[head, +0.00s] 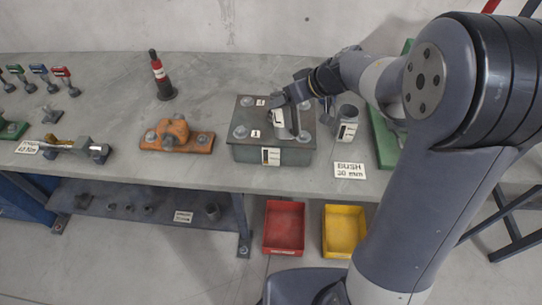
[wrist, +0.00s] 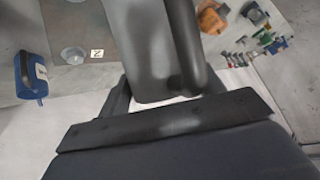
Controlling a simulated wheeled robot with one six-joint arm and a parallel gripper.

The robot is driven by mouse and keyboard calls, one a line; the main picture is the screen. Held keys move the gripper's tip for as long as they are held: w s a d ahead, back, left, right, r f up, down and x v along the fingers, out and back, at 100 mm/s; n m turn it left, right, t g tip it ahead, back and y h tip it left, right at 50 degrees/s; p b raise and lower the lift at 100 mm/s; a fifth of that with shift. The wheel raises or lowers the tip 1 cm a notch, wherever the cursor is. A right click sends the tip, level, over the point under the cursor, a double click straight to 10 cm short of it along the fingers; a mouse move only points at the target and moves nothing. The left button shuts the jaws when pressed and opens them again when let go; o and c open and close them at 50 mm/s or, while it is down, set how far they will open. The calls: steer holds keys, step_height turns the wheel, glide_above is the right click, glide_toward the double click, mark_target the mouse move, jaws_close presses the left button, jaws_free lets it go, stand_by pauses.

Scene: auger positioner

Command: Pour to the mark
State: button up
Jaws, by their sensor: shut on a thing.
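In the head view the jug is partly hidden by my gripper, near a white label with a letter L (head: 278,118). A scale card (head: 271,156) is on the block's front. No liquid level is visible.
A BUSH 30 mm card (head: 350,171) lies at the bench's front. Red (head: 284,205) and yellow (head: 344,210) bins are below. A green part (head: 383,140) is at right.

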steer(key=shift+w+r, duration=0.1)
steer(key=shift+r, duration=0.05)
steer(key=shift+r, duration=0.15)
stand_by(0.6)
steer(key=shift+w+a+r+g+h, duration=0.1)
steer(key=shift+r+g+h, duration=0.15)
steer(key=shift+g, duration=0.25)
steer(key=shift+w+r, duration=0.15)
stand_by(0.4)
steer(key=shift+r+g, duration=0.15)
steer(key=shift+g, duration=0.15)
steer(key=shift+w+r+m+h, duration=0.1)
steer(key=shift+m+h, duration=0.15)
steer(key=shift+m, duration=0.05)
